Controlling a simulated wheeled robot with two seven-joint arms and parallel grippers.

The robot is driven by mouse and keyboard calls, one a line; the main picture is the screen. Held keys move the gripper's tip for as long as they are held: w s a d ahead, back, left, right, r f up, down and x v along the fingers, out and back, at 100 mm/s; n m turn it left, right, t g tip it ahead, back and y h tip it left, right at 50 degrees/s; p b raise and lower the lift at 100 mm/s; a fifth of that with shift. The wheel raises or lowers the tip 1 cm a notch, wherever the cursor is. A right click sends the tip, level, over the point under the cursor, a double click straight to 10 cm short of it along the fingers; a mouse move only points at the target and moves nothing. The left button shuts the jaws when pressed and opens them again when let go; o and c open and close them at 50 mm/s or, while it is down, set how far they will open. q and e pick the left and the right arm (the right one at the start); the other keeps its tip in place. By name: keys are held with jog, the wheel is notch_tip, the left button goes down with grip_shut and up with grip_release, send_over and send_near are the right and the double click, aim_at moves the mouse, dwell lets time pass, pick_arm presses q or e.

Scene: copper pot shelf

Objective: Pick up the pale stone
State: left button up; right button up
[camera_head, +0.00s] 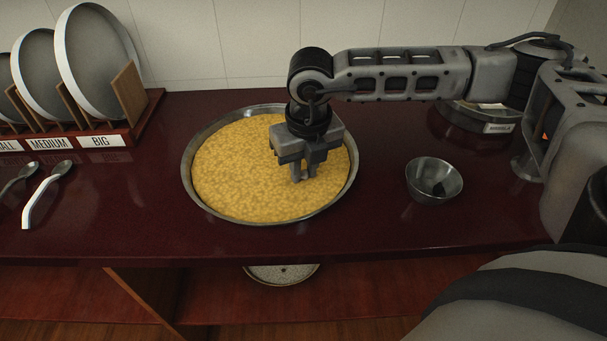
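No pale stone can be made out in this view. A wide round metal pan (187,182) full of yellow grains (240,165) stands on the dark red counter. My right gripper (303,176) reaches in from the right and points down over the right half of the pan. Its fingertips are at or just above the grains and look close together. Whether they hold something is hidden. A small metal bowl (434,181) to the right of the pan has a dark thing in it. My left gripper is not in view.
A rack (133,130) with labelled round sieves or pans stands at the back left. Two spoons (45,195) lie at the left. A round metal container (478,116) with a label stands at the back right. A speckled round thing (283,274) is on the shelf below.

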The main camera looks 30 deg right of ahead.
grip_shut()
jog(key=shift+r, duration=0.1)
